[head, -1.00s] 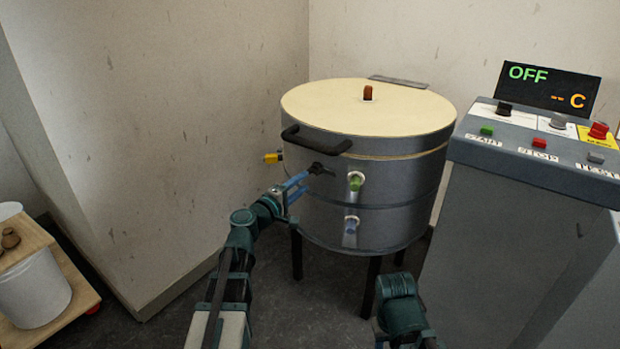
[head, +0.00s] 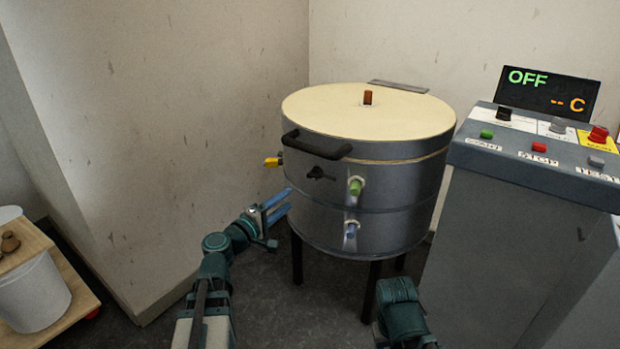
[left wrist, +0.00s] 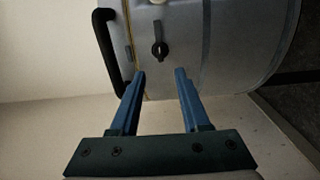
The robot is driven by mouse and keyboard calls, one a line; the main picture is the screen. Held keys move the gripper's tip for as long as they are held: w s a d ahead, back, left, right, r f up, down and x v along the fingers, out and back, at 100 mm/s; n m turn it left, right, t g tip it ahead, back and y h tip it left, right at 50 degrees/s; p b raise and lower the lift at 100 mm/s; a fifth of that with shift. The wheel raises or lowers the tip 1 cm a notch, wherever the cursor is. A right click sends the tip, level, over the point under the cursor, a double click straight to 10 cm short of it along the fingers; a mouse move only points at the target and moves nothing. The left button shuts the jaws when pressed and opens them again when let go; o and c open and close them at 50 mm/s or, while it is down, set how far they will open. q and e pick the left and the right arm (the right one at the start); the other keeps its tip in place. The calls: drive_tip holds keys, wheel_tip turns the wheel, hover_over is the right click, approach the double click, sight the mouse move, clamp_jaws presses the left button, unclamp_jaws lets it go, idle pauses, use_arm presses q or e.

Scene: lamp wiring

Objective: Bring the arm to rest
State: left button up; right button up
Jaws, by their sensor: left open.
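My left gripper (head: 281,200) is open and empty, beside the left side of the round grey kiln (head: 400,200). In the left wrist view its two blue fingers (left wrist: 160,75) are spread apart, with the kiln's black latch (left wrist: 160,40) beyond them and nothing between them. The latch also shows in the head view (head: 320,173), below the black handle (head: 318,145) of the closed cream lid (head: 350,110). My right arm shows at the lower middle, but its gripper is not in view.
A grey control cabinet (head: 490,240) stands at the right, its display reading OFF. Green (head: 355,187) and blue (head: 351,231) plugs and a yellow one (head: 272,161) stick out from the kiln. A white bucket (head: 32,290) is at the far left. Walls stand behind.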

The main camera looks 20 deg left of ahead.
use_arm(q)
drive_tip(key=s+d+f+m+g+h, duration=0.1)
drive_tip(key=s+d+f+m+g, duration=0.4)
drive_tip(key=d, duration=0.5)
drive_tip(key=s+d+f+m+g+h, duration=0.2)
drive_tip(key=d+f+m+g, duration=0.4)
drive_tip(key=d, duration=0.4)
drive_tip(key=s+f+m+g+y, duration=0.65)
drive_tip(key=s+f+y, duration=0.4)
drive_tip(key=s, duration=0.45)
wheel_tip(320, 180, up, 32)
drive_tip(key=p, duration=3.2)
drive_tip(key=shift+s+d+r, duration=0.15)
drive_tip(key=shift+s+d, duration=0.05)
drive_tip(key=shift+d, duration=0.15)
